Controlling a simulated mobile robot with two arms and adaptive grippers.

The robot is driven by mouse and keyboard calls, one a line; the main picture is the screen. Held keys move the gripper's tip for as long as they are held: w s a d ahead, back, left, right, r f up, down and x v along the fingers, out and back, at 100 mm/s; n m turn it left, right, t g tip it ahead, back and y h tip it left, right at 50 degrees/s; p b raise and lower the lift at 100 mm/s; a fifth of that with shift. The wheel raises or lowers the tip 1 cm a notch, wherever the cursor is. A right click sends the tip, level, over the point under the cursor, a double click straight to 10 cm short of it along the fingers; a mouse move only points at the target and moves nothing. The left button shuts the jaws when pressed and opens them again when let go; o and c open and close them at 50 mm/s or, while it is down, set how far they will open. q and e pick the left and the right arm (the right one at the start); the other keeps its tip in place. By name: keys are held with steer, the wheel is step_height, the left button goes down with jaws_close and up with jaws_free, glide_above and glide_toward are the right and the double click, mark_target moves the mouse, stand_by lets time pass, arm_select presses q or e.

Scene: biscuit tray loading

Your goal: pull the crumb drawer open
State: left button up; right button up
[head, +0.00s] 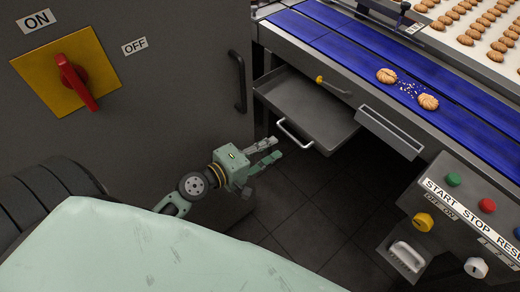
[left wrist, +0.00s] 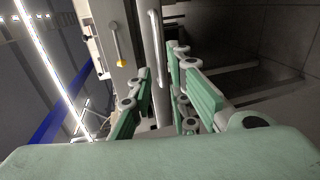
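The crumb drawer (head: 318,117) is a grey metal tray under the blue conveyor, and it stands out from the machine. Its pale bar handle (head: 293,136) is on the front face; in the left wrist view the handle (left wrist: 157,60) runs upright in front of the fingers. My left gripper (head: 268,153) is green and grey, just short of the handle in the head view. My right gripper is not in view.
A grey cabinet (head: 160,95) with a red switch (head: 76,82) stands left. Biscuits and crumbs lie on the blue belt (head: 450,83). A button panel (head: 470,205) is at the right. The dark floor (head: 325,205) below is clear.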

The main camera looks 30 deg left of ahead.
arm_select(q)
steer(key=shift+v, duration=1.55)
steer(key=s+a+f+m+g+y, duration=0.15)
steer(key=s+f, duration=0.25)
steer(key=f, duration=0.6)
steer(key=s+f+m+g+y+p, duration=0.1)
steer(key=s+f+m+g, duration=0.2)
steer(key=f, duration=0.7)
steer(key=s+a+f+m+g+y, duration=0.15)
steer(key=s+f, duration=0.25)
steer(key=f, duration=0.6)
steer(key=s+d+f+m+g, duration=0.1)
steer(key=s+f+m+g, duration=0.2)
steer(key=s+f+m, duration=0.2)
steer(key=s+d+f+m+g+y+p, duration=0.1)
steer(key=s+f+m+g, duration=0.3)
steer(key=s+f, duration=0.7)
steer(key=s+m, duration=0.1)
steer(key=s, duration=0.8)
steer(key=shift+d+m+g, duration=0.3)
